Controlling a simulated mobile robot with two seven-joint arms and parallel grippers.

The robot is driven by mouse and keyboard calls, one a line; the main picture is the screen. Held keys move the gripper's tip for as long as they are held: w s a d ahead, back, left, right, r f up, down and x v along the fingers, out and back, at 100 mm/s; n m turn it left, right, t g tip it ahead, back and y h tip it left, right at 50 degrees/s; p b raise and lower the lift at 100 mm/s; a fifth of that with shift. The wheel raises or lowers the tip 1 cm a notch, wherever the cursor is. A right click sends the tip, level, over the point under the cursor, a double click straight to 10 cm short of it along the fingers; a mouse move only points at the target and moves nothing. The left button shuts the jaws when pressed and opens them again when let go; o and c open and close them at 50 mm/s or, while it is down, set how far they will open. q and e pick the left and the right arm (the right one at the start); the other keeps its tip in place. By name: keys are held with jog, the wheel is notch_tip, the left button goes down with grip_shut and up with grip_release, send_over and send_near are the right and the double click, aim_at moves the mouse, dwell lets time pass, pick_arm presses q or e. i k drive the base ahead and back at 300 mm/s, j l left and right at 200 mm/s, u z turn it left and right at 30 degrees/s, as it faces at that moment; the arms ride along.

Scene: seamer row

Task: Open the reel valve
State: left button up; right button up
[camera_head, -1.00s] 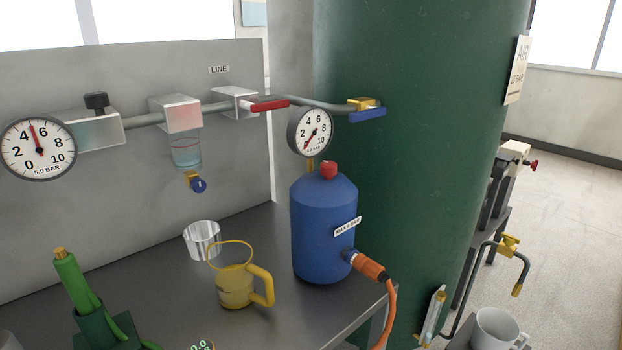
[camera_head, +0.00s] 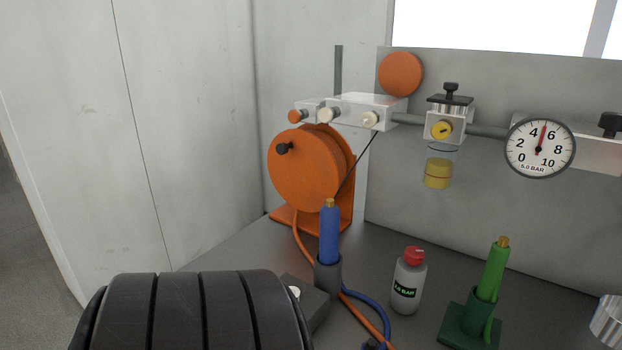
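An orange hose reel (camera_head: 303,175) stands on the bench at the back left, on an orange bracket. A black knob (camera_head: 284,148) sits on its face. Neither of my grippers is in view.
A large black ribbed cylinder (camera_head: 195,315) fills the lower left. A blue tool (camera_head: 330,235), a grey red-capped bottle (camera_head: 408,282) and a green tool (camera_head: 492,270) stand in front of the reel. A filter bowl (camera_head: 438,170) and a dial gauge (camera_head: 540,148) hang on the line at right.

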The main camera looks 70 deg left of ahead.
aim_at(294, 115)
jog(key=u, duration=1.6)
jog(key=k+u, duration=0.25)
jog(key=k+j+u, duration=0.15)
jog(key=u, duration=0.15)
jog(key=i+j+z, duration=0.3)
jog(key=j, duration=0.25)
jog(key=i+j+z, duration=0.1)
jog(key=j, duration=0.2)
jog(key=i+j+z, duration=0.15)
jog(key=j, duration=0.2)
